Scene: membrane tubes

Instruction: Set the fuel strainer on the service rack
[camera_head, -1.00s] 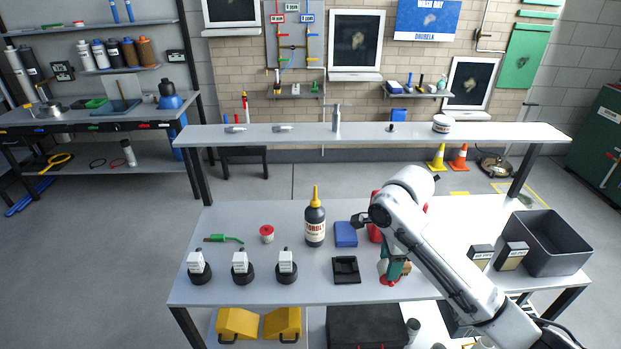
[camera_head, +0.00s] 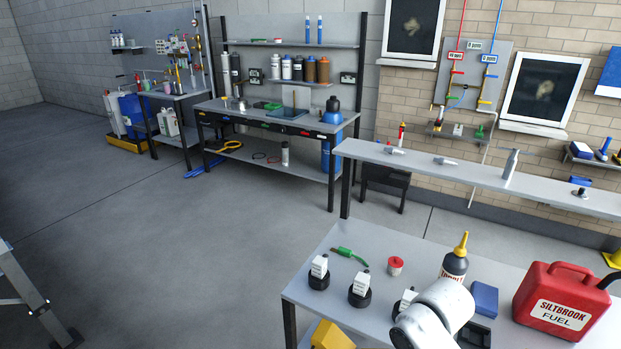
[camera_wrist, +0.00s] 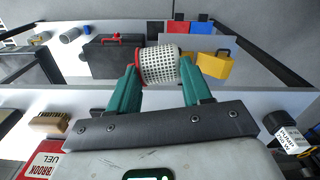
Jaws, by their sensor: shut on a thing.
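The fuel strainer (camera_wrist: 160,66), a white perforated cylinder with a red rim at its left end, is in the wrist view. My gripper (camera_wrist: 158,76) is shut on it, with one green finger at each end. It hangs clear in front of the table's edge in that view. In the head view my white arm shows at the bottom right, and the gripper and strainer are hidden. I cannot tell for sure which piece is the service rack; a grey bench with shelves (camera_head: 262,119) stands against the back wall.
The near table (camera_head: 330,292) carries a red fuel can (camera_head: 562,300), a glue bottle (camera_head: 453,266) and several black-based pieces. A raised shelf (camera_head: 450,176) runs behind it. The floor (camera_head: 160,240) to the left is open. A ladder-like frame (camera_head: 30,295) stands at the left edge.

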